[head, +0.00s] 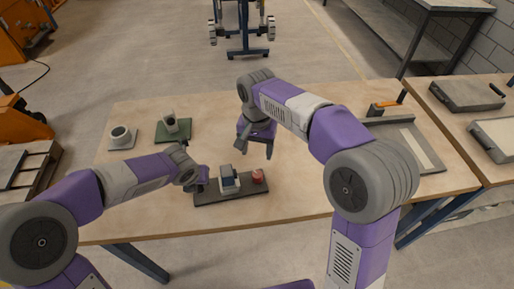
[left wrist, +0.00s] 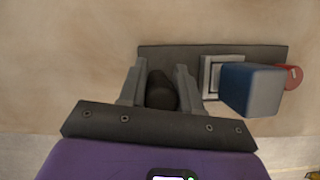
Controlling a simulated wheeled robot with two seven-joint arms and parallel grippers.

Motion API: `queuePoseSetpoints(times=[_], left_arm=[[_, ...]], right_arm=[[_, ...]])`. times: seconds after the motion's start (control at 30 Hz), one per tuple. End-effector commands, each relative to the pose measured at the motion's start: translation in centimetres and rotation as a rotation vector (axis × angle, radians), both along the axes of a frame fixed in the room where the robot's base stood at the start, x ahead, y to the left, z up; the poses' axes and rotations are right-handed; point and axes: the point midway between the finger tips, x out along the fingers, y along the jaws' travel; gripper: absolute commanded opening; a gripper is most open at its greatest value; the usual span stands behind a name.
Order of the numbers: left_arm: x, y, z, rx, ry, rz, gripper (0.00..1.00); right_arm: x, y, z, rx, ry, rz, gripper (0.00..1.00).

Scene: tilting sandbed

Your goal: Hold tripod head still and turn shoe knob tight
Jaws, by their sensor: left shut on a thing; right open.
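A dark flat base (head: 205,197) lies on the wooden table with a pale, blue-sided block (head: 229,180) standing on it, which looks like the tripod head. A red round knob (head: 258,176) is at the right end of the base; it also shows in the left wrist view (left wrist: 292,77), partly hidden behind the block (left wrist: 250,90). My left gripper (head: 199,184) is at the base's left end. In the left wrist view its fingers close on a dark rounded piece (left wrist: 160,92) beside the block. My right gripper (head: 257,150) is open and empty, pointing down above and behind the knob.
A grey tray (head: 415,145) and an orange-handled tool (head: 383,108) lie at the right. Bare table surrounds the base at its front and right.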

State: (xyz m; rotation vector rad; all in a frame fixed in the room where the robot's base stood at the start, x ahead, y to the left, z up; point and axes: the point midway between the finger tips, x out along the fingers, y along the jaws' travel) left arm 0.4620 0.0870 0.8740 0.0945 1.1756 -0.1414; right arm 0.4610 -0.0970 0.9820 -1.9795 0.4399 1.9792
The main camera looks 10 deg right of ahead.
Motion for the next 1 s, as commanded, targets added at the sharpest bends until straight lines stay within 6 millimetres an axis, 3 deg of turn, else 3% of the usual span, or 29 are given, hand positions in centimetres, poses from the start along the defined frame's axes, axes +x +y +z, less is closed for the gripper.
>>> queuePoseSetpoints(times=[0.27,0.3,0.47,0.77,1.0], left_arm=[[0.0,0.0,0.0,0.000,-0.001,0.000,0.00],[0.0,0.0,0.0,0.000,-0.001,0.000,0.39],[0.0,0.0,0.0,0.000,-0.001,0.000,0.63],[0.0,0.0,0.2,0.000,-0.001,0.000,0.63],[-1.2,0.3,3.2,-0.002,-0.006,0.003,0.63]], right_arm=[[0.0,0.0,0.0,0.000,0.000,0.000,0.63],[0.0,0.0,0.0,0.000,0.000,0.000,0.63],[0.0,0.0,0.0,0.000,0.000,0.000,0.63],[0.0,0.0,0.0,0.000,0.000,0.000,0.63],[0.0,0.0,0.0,0.000,0.000,0.000,0.63]])
